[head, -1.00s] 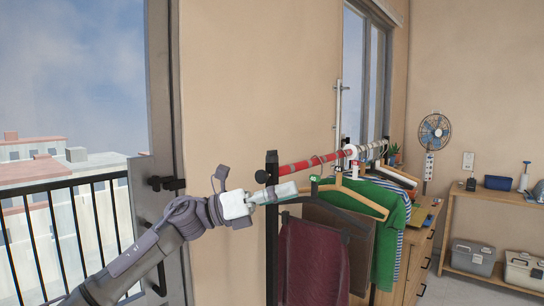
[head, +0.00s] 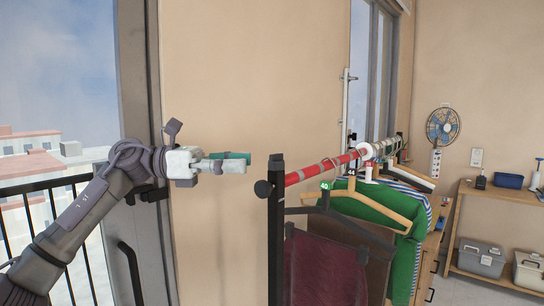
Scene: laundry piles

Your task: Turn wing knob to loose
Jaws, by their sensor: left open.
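A black knob (head: 262,188) sticks out to the left from the upper part of the black post of the clothes rack (head: 276,230). Its wings and their angle are too small to tell. A red rail (head: 322,170) runs back from the post top. My left gripper (head: 246,163) comes in from the left, level, open and empty. It appears just left of the post top and slightly above the knob, with a visible gap to both. One finger looks teal, the other grey. My right gripper is not in view.
Hangers with a maroon garment (head: 325,270), a green garment (head: 402,248) and others hang from the rail. A glazed door with a dark frame (head: 140,60) stands behind my left arm. Bare wall lies behind the gripper. A shelf with bins (head: 480,258) stands far right.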

